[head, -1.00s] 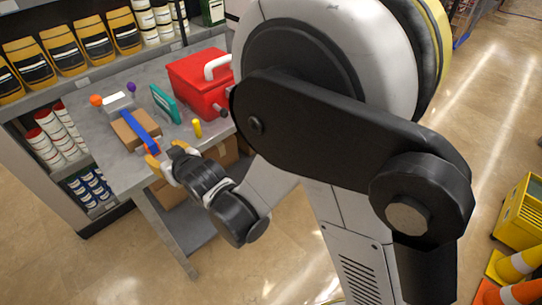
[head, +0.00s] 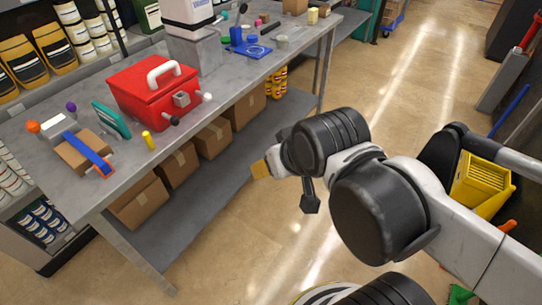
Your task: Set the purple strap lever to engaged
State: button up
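A small purple ball knob (head: 71,106), which looks like the purple lever's end, stands at the left end of the workbench. An orange ball knob (head: 33,127) stands to its left. Between and in front of them is a grey-white block (head: 60,125), with a brown box (head: 75,158) and a blue strap-like bar (head: 92,156) nearer me. The lever's shaft and setting are too small to tell. My gripper (head: 261,170), with a yellow fingertip showing, is off the bench's front edge, far right of the knobs. Its finger opening is not visible.
A red case (head: 150,95) with a white handle stands right of the knobs, with a teal panel (head: 112,120) and yellow cylinder (head: 148,140) nearby. The grey workbench (head: 215,105) has boxes beneath. Shelves stand behind. Floor is open in front; a yellow bin (head: 485,180) is right.

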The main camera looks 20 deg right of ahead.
aim_at(71, 107)
jog(key=i+u, duration=0.15)
jog(key=u, duration=0.25)
jog(key=i+u, duration=0.2)
jog(key=u, duration=0.2)
jog(key=i+u, duration=0.2)
jog(key=u, duration=0.15)
jog(key=i+l+u, duration=0.15)
jog(key=u, duration=0.25)
